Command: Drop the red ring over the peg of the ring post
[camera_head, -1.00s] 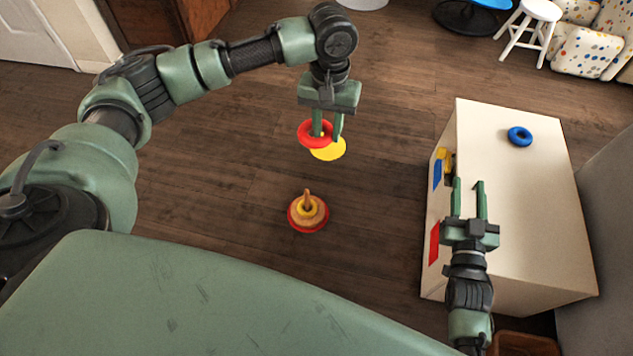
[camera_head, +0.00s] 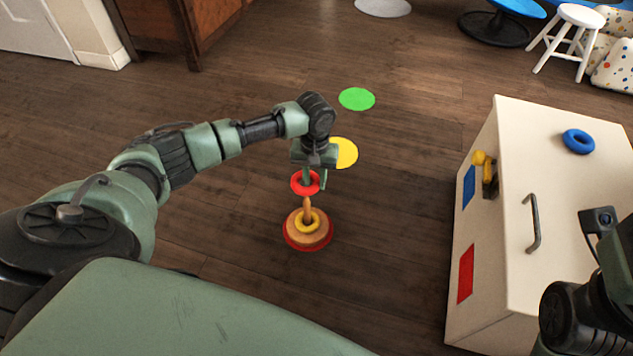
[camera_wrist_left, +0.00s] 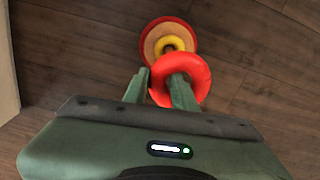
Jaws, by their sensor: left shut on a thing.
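The red ring (camera_head: 299,183) is held by my left gripper (camera_head: 313,182), whose fingers are shut on its side. In the left wrist view the red ring (camera_wrist_left: 200,68) hangs at the fingertips (camera_wrist_left: 165,88). The ring post (camera_head: 290,232) stands on the floor, with a wooden peg (camera_head: 307,206) and a yellow ring (camera_head: 300,226) around the peg's foot. In the head view the red ring shows just above the peg tip, apart from the yellow ring. In the left wrist view it covers the near edge of the ring post (camera_wrist_left: 150,42). My right gripper is out of the frame.
Yellow (camera_head: 347,152) and green (camera_head: 357,99) discs lie on the floor behind. The floor at left is clear.

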